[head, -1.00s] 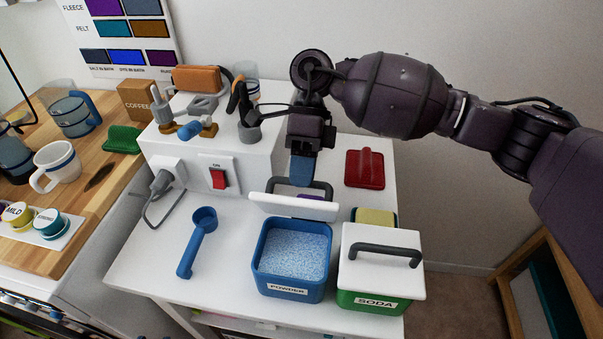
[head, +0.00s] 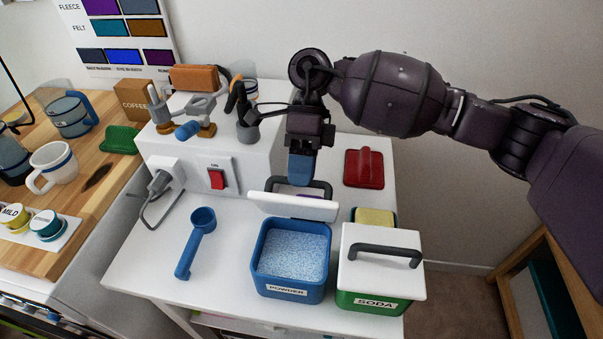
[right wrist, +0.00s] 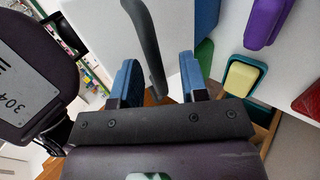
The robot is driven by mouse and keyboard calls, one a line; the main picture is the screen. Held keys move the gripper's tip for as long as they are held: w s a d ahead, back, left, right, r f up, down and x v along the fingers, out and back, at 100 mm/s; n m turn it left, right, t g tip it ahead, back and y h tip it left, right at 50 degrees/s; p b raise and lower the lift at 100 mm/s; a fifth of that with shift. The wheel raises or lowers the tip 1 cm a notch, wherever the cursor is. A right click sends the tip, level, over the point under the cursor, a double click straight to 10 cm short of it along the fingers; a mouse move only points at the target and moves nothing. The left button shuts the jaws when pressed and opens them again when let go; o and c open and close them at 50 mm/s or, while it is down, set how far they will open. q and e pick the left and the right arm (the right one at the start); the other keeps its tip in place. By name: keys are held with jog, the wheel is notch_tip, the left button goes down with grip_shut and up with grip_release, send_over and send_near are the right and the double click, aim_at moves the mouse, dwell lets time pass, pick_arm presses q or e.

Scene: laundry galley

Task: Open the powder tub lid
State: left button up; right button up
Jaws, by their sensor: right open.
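The blue powder tub (head: 290,289) stands on the white worktop, full of pale blue powder. Its white lid (head: 293,207) is tipped up on the tub's far side, with the dark handle (head: 312,186) facing away from me. My right gripper (head: 300,168) is just behind and above the lid. In the right wrist view the blue fingers (right wrist: 160,85) are spread, and the dark handle bar (right wrist: 147,45) runs down into the gap between them. I cannot tell whether it touches either finger. My left gripper is not in view.
A green soda tub (head: 375,299) with a white lid stands right beside the powder tub. A blue scoop (head: 194,242) lies to the left. A yellow sponge (head: 374,217) and a red object (head: 364,167) are behind on the right. The worktop's front left is clear.

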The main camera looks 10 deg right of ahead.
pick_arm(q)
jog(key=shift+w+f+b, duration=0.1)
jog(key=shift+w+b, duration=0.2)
pick_arm(e)
jog(key=v, duration=1)
